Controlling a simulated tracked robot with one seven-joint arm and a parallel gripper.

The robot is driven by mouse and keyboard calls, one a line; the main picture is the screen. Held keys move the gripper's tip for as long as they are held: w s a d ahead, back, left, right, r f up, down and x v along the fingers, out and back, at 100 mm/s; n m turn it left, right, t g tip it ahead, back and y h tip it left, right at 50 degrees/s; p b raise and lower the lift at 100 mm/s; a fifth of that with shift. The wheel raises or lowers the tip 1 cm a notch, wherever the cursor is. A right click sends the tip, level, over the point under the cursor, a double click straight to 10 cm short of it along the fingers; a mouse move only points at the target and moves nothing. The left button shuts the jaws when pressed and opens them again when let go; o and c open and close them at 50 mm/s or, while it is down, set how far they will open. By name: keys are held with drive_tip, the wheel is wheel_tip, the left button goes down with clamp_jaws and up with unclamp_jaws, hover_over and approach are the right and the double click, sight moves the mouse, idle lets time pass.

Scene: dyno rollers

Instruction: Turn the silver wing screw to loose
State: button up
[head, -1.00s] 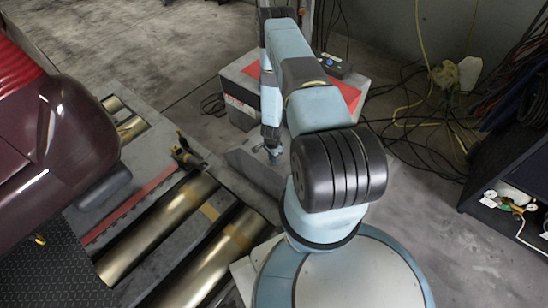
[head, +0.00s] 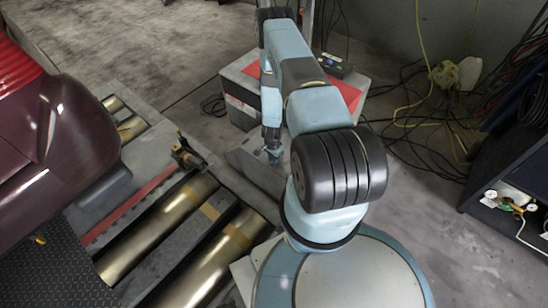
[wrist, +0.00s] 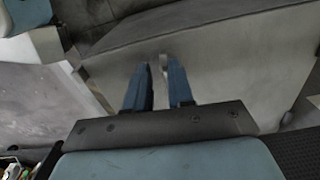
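In the wrist view, my gripper (wrist: 158,72) has its two blue fingers apart, pointing at a grey metal housing (wrist: 225,65). A small light silver piece, apparently the wing screw (wrist: 164,62), shows between the fingertips, closer to the right finger. A gap shows beside it, and I cannot tell whether either finger touches it. In the head view, my gripper (head: 273,153) hangs down at the grey housing (head: 252,173) beside the rollers. The wing screw cannot be made out there.
Brass-coloured rollers (head: 160,230) lie in the floor frame at left, beside a dark red car (head: 50,140). A grey and red box (head: 240,92) stands behind my arm. Cables (head: 420,125) lie on the floor at right, near a dark cabinet (head: 510,180).

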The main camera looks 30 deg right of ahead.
drive_tip(key=shift+o, duration=1)
drive_tip(key=shift+w+d, duration=0.1)
drive_tip(key=shift+r, duration=0.1)
drive_tip(key=shift+w, duration=0.1)
drive_tip(key=shift+r, duration=0.35)
wheel_tip(320, 180, up, 13)
drive_tip(key=shift+r, duration=0.1)
